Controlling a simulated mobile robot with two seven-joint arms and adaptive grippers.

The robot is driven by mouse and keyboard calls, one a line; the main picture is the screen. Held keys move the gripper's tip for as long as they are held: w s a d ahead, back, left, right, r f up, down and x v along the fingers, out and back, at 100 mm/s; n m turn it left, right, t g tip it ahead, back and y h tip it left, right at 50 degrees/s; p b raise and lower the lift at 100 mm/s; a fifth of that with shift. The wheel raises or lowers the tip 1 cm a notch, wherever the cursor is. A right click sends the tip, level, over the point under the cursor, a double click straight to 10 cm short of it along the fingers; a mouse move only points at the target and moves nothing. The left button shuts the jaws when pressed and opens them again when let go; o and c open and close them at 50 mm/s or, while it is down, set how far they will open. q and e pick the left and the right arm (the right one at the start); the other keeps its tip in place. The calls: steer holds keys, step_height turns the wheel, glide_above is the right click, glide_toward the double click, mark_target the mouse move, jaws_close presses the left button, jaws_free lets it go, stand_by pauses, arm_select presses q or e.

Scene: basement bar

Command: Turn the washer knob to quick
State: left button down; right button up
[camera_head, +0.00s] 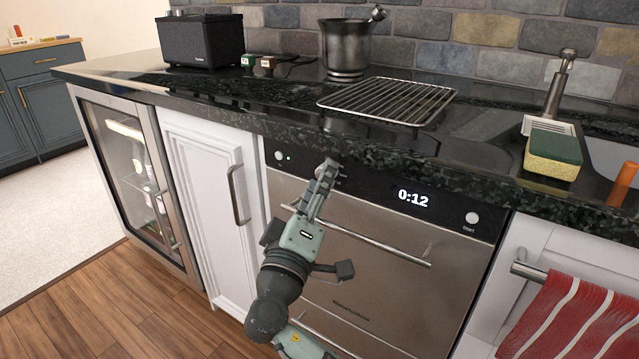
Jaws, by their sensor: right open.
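The washer (380,270) is a steel-fronted appliance built in under the dark counter. Its black control panel carries a white display reading 0:12 (412,198) and a round Start button (472,218). The knob (319,172) is on the left part of the panel, mostly hidden behind a finger of my right gripper, with small labels beside it that I cannot read. My right gripper (338,217) is open and empty, with one finger up at the knob and the other lower, in front of the washer door. I cannot tell whether it touches the knob. My left gripper is out of view.
A long bar handle (365,240) crosses the washer front close to my gripper. A white cabinet (205,190) with a vertical handle stands left, and a red striped towel (575,320) hangs at right. The counter edge overhangs the panel. A wire rack (388,100) lies above.

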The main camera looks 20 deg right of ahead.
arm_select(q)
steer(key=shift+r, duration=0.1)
arm_select(e)
steer(key=v, duration=1.2)
steer(key=s+d+f+g+y+p, duration=0.1)
steer(key=s+d+f+g, duration=0.15)
steer(key=d+f, duration=0.4)
steer(key=s+d+f+g+y, duration=0.1)
steer(key=d+f+g+y, duration=0.2)
steer(key=f, duration=0.6)
steer(key=s+d+f+g+p, duration=0.15)
steer(key=d+f+g, duration=0.25)
steer(key=f, duration=0.4)
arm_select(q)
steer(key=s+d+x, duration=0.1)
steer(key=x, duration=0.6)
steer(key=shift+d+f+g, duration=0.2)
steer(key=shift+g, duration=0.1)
arm_select(e)
steer(key=s+d+f+m+g+y, duration=0.3)
steer(key=s+f+y, duration=0.3)
steer(key=s+f, duration=0.4)
step_height(320, 180, down, 3)
steer(key=shift+s+r+g+y, duration=0.2)
steer(key=shift+s+g+y, duration=0.1)
steer(key=shift+g, duration=0.55)
